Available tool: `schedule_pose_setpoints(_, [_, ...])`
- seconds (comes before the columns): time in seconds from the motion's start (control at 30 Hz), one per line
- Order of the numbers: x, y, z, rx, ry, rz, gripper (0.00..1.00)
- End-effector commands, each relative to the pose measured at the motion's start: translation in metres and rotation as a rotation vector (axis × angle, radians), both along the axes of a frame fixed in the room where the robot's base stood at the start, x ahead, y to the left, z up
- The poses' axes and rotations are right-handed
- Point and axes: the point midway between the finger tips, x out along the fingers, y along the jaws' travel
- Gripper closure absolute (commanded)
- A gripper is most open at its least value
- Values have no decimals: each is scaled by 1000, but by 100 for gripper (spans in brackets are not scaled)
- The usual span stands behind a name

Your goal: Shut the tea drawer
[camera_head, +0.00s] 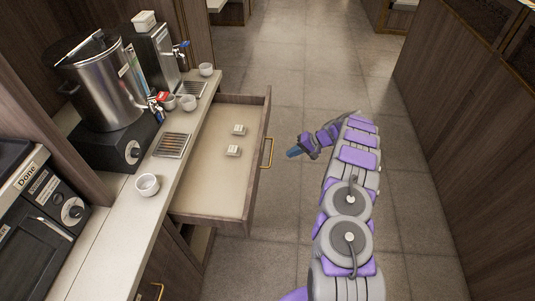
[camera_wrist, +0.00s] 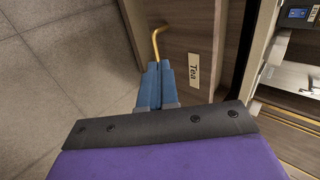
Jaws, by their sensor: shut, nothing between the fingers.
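The tea drawer (camera_head: 215,190) stands pulled out from the counter in the head view, with two small white boxes (camera_head: 236,140) inside. Its brass handle (camera_head: 267,153) is on the outer front face. In the wrist view the drawer front (camera_wrist: 188,35) carries a "Tea" label (camera_wrist: 194,70), and the brass handle (camera_wrist: 157,40) shows just beyond the fingertips. My gripper (camera_head: 292,152) is to the right of the handle, apart from it in the head view, and points at the drawer front. Its blue fingers (camera_wrist: 155,75) are together and empty. Whether they touch the front is unclear.
The counter (camera_head: 112,225) holds a steel urn (camera_head: 103,85), several white cups (camera_head: 147,184), drip trays (camera_head: 172,145) and a microwave (camera_head: 45,225). Another brass handle (camera_head: 152,291) is below the counter. The tiled floor (camera_head: 290,60) is open; a wooden cabinet (camera_head: 465,130) stands at right.

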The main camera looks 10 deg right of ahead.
Motion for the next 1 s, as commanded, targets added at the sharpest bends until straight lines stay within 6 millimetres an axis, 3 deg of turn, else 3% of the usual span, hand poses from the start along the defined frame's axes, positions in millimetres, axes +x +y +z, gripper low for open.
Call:
schedule_pose_setpoints(0.17, [2,5,-13,4,2,-1,100])
schedule_pose_setpoints(0.63, [22,67,-73,3,3,0,100])
schedule_pose_setpoints(0.8, [31,89,-71,2,-1,-1,100])
schedule_pose_setpoints(1.0, [35,101,-71,3,-1,-3,100])
